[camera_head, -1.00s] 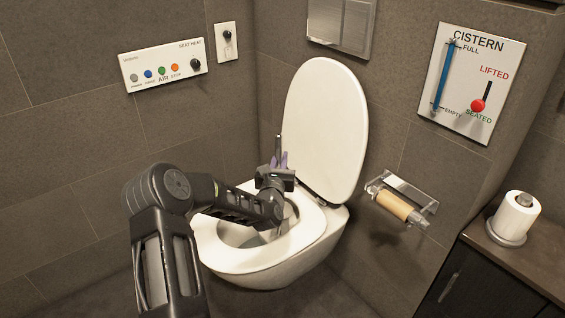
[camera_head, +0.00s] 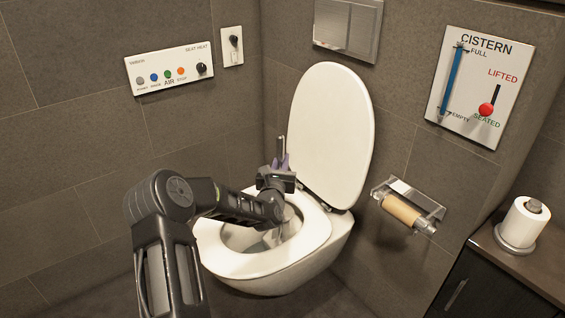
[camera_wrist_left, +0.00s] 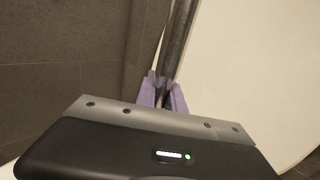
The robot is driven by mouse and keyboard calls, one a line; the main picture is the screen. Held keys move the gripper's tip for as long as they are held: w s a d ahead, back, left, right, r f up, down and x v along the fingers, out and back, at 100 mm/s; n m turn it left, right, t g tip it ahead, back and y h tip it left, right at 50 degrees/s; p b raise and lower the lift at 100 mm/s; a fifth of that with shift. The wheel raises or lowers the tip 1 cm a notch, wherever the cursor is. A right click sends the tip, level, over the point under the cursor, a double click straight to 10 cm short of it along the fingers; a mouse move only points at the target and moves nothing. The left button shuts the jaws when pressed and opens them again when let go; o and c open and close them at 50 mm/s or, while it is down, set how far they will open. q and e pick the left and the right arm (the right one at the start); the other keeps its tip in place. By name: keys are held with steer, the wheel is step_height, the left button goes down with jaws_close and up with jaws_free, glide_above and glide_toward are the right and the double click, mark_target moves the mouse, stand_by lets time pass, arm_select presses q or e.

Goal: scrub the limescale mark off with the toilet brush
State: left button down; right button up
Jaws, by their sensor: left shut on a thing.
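My left gripper (camera_head: 279,166) is over the back of the toilet bowl (camera_head: 228,238), shut on the grey handle of the toilet brush (camera_head: 281,146). In the left wrist view the dark handle (camera_wrist_left: 178,40) stands between the purple fingers (camera_wrist_left: 163,93). In the head view part of the brush (camera_head: 289,217) shows below the gripper, inside the bowl. The arm hides some of the bowl, and the brush's tip is hard to make out. I cannot make out the limescale mark. My right gripper is not in view.
The raised lid (camera_head: 333,130) stands just behind the gripper. The seat-heat panel (camera_head: 169,71) is on the left wall. A paper holder (camera_head: 407,205), the cistern board (camera_head: 480,85) and a cabinet with a paper roll (camera_head: 524,222) are at the right.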

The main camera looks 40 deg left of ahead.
arm_select(q)
steer(key=shift+a, duration=0.15)
steer(key=shift+w+a+f+b, duration=0.1)
steer(key=shift+w+a+b, duration=0.15)
steer(key=shift+a+b, duration=0.5)
steer(key=shift+f, duration=0.1)
steer(key=shift+w+a+b, duration=0.3)
steer(key=shift+a+b, duration=0.25)
steer(key=shift+a, duration=0.35)
steer(key=shift+r, duration=0.2)
